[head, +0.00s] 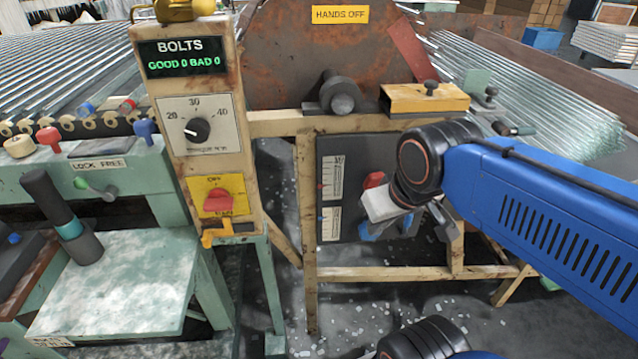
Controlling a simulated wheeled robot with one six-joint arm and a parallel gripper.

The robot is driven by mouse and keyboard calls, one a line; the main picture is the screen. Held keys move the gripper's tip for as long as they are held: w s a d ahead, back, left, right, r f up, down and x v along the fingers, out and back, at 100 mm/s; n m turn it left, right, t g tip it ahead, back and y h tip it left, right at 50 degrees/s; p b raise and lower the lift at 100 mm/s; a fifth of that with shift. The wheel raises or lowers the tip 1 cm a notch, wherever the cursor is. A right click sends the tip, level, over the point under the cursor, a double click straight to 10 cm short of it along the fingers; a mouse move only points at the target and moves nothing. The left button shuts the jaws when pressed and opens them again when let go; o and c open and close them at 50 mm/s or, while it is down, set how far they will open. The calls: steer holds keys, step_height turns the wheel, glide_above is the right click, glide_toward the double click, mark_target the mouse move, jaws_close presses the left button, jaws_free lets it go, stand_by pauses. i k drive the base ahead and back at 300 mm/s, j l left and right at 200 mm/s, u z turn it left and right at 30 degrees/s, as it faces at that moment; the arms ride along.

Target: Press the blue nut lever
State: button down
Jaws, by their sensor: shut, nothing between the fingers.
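A dark panel (340,228) with pale scale strips stands under the tan frame, in the middle of the head view. A blue part (370,232) shows low on this panel, and a red part (374,180) shows above it. The blue part looks like a lever handle, but I can read no "nut" label. My gripper (380,206) is in front of the panel, just above the blue part in the picture. It is shut and empty. It hides part of the panel, and I cannot tell whether it touches the blue part.
A post with a BOLTS display (185,58), a dial (197,130) and a red switch (217,201) stands left of the panel. A green bench (130,270) with blue and red knobs is further left. Tan frame legs (308,270) stand close to the panel. Glass tubes lie behind.

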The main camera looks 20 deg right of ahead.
mark_target(401, 229)
steer(key=k+l+u, duration=0.1)
steer(key=k+l, duration=0.85)
steer(key=k, duration=0.1)
